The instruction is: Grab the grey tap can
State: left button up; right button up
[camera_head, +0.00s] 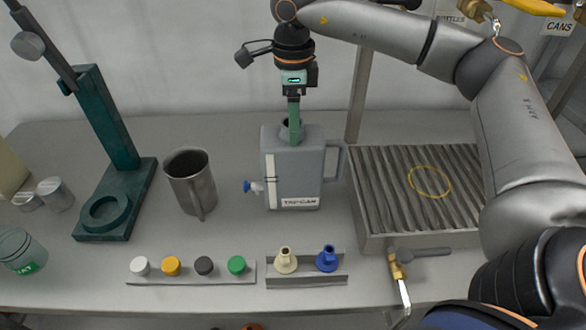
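The grey tap can (292,185) stands upright on the bench in the middle of the head view. It has a white label reading TAP-CAN, a small blue tap at its lower left and a handle on its right side. My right gripper (295,135) points straight down at the top of the can, its green finger overlapping the front of the can's dark neck. I see the fingers edge-on, so I cannot tell whether they are apart or closed on the can. My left gripper is not in view.
A metal jug (190,182) stands left of the can, beside a teal stand (112,140). A ribbed drain tray (380,190) is close on the right, with a brass tap (398,264) in front.

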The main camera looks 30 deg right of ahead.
grip_shut()
dwell(0.3)
dwell(0.8)
